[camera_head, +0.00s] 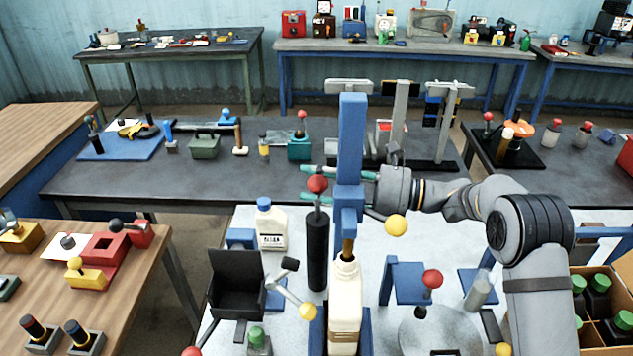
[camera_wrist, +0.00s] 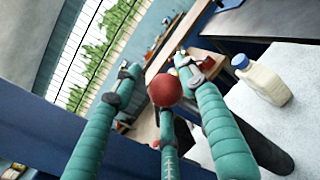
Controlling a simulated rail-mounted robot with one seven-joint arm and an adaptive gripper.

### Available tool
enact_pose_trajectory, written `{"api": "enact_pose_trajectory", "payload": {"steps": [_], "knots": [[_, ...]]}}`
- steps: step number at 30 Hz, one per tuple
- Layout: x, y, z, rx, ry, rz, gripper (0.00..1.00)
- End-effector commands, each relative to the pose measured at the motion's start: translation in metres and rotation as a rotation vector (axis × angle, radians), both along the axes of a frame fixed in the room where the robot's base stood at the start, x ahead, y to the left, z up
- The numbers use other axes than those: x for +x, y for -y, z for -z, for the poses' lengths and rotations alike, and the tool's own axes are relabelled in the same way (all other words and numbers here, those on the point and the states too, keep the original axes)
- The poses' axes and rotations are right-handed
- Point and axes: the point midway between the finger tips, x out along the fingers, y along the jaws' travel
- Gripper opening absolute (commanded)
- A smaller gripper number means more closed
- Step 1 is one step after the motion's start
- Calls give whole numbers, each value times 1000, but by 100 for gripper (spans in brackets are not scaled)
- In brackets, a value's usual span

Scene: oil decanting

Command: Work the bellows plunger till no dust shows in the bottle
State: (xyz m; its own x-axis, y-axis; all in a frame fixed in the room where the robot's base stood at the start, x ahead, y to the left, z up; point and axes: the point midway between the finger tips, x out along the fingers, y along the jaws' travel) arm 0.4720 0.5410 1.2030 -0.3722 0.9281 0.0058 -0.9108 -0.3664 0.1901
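The bellows plunger has a red ball knob (camera_head: 317,184) above an upright black cylinder (camera_head: 317,250), left of the blue post. My gripper (camera_head: 306,183) reaches in from the right behind the post, with its teal fingers at the knob. In the wrist view the knob (camera_wrist: 164,89) sits between the outer fingers of my gripper (camera_wrist: 158,68), which are spread with gaps beside it. Any touch is unclear. A tall cream bottle (camera_head: 345,305) stands upright below the post, with a brown piece at its mouth. I cannot tell whether dust shows in it.
A blue post (camera_head: 351,150) and a yellow-ball lever (camera_head: 396,225) are close to my gripper. A blue-capped jug (camera_head: 271,228) stands left of the cylinder. A black holder (camera_head: 237,284) and a red-ball lever (camera_head: 432,279) also stand on the pale table.

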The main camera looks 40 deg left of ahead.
Motion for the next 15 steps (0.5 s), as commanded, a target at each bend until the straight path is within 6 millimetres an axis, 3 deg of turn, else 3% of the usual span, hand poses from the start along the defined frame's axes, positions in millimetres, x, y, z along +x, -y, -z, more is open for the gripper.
{"api": "enact_pose_trajectory", "payload": {"steps": [8,15], "knots": [[4,7,2,-3,1,3,41],[21,48,2,-2,0,6,41]]}}
